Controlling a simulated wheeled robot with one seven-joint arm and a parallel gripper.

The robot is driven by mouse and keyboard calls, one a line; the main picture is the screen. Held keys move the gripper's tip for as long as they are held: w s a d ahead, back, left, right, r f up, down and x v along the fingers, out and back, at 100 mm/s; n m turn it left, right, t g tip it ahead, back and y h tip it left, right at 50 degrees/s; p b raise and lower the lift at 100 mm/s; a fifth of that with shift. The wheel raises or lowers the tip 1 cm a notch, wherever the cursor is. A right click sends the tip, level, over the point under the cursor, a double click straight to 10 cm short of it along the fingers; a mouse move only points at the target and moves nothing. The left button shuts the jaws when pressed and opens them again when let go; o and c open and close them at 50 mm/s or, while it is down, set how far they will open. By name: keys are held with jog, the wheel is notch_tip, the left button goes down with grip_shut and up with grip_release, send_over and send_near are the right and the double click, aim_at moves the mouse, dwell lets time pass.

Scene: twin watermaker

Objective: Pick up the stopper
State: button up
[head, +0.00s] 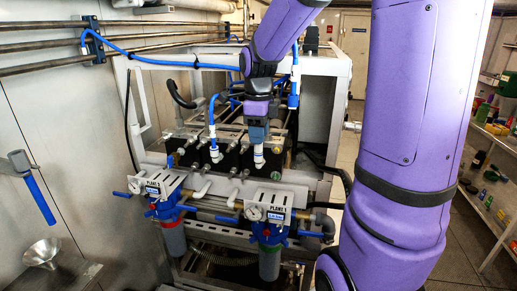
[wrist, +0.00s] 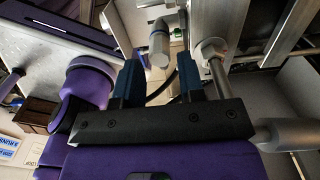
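In the head view, my gripper (head: 257,136) points down over the row of black blocks, with its blue fingers just above a small white fitting (head: 259,157) that may be the stopper. In the wrist view, my gripper (wrist: 158,72) has its two blue fingers apart, with a clear gap between them. A white cylindrical piece with a grey band (wrist: 158,44) shows beyond the gap, roughly in line with it. I cannot tell whether it touches a finger. No held object shows between the fingers.
A white fitting with a blue hose (head: 214,152) stands left of my gripper. The metal frame (head: 318,105) rises behind. A metal rod (wrist: 217,75) passes close by the right finger in the wrist view.

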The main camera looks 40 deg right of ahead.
aim_at(258, 150)
jog(key=shift+f, duration=1.5)
grip_shut()
